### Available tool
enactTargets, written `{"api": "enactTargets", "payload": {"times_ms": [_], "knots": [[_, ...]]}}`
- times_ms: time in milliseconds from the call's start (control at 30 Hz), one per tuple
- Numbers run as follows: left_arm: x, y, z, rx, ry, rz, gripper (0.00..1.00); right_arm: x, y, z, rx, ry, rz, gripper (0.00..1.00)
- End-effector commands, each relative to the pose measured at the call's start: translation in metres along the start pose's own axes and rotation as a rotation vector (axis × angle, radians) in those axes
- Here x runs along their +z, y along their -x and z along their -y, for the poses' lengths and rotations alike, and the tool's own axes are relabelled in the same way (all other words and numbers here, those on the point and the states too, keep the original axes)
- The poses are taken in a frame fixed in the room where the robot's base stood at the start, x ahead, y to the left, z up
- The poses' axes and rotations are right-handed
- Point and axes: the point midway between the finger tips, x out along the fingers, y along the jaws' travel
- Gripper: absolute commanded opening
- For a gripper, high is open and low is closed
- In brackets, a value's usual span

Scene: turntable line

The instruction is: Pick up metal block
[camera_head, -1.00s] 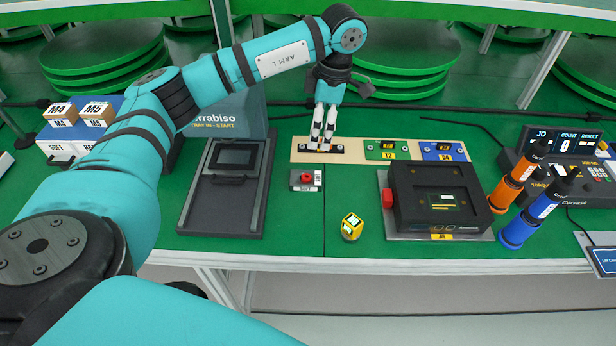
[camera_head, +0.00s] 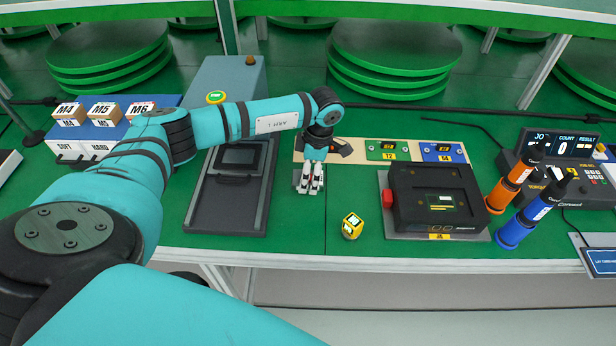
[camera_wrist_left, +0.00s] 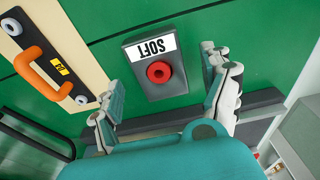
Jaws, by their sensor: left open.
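The metal block is a small grey block marked SOFT with a red knob on top. In the left wrist view the block (camera_wrist_left: 174,89) lies flat on the green table between my two fingers, apart from both. My left gripper (camera_wrist_left: 161,72) is open and empty, pointing down at it. In the head view my left gripper (camera_head: 311,190) covers most of the block (camera_head: 298,178), hiding the knob and label. I cannot tell the exact height of the fingertips above the table. My right gripper is not in view.
A cream strip (camera_head: 299,152) with an orange-handled bar (camera_wrist_left: 42,73) lies behind the block. A black tray (camera_head: 190,210) stands left, a black device (camera_head: 440,178) right. A small yellow item (camera_head: 352,226) sits at front, with free green table around it.

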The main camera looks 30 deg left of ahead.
Motion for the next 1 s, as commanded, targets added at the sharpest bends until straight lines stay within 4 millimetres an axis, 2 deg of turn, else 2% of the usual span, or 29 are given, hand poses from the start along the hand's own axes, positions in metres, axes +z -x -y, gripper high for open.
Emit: {"api": "enactTargets", "payload": {"times_ms": [133, 367, 867, 1000], "knots": [[0.0006, -0.0116, 0.0004, 0.000, -0.001, 0.001, 0.81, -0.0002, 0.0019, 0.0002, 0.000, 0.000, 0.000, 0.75], [0.0005, -0.0127, 0.0002, 0.000, -0.001, 0.001, 0.79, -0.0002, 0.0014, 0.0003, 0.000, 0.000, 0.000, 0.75], [0.0003, -0.0122, 0.0000, 0.000, 0.000, 0.000, 0.14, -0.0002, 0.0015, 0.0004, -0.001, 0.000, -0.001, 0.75], [0.0004, -0.0117, -0.0002, 0.001, 0.000, 0.001, 0.13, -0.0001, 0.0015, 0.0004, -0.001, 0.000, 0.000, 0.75]]}}
